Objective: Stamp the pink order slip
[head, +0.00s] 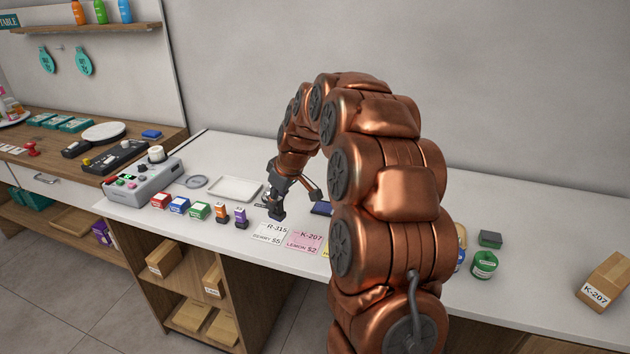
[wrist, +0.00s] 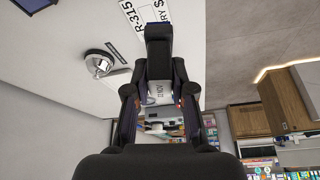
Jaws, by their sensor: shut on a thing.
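The pink order slip (head: 305,242), marked K-207 and LEMON, lies flat near the counter's front edge, just right of the white R-315 slip (head: 272,233). My gripper (head: 279,192) is above the counter, behind and left of the pink slip. It is shut on a dark stamp-like block (head: 277,211); in the wrist view the black block (wrist: 158,45) shows between the fingers (wrist: 158,88). Its underside is hidden, so I cannot tell whether it touches the counter. A dark blue pad (head: 321,208) lies right of the gripper, partly behind my arm.
An orange stamp (head: 221,213) and a purple stamp (head: 240,216) stand left of the gripper, beside several coloured boxes. A white tray (head: 236,189) lies behind. A yellow slip (head: 326,252) is partly hidden by my arm. A cardboard box (head: 604,283) stands far right.

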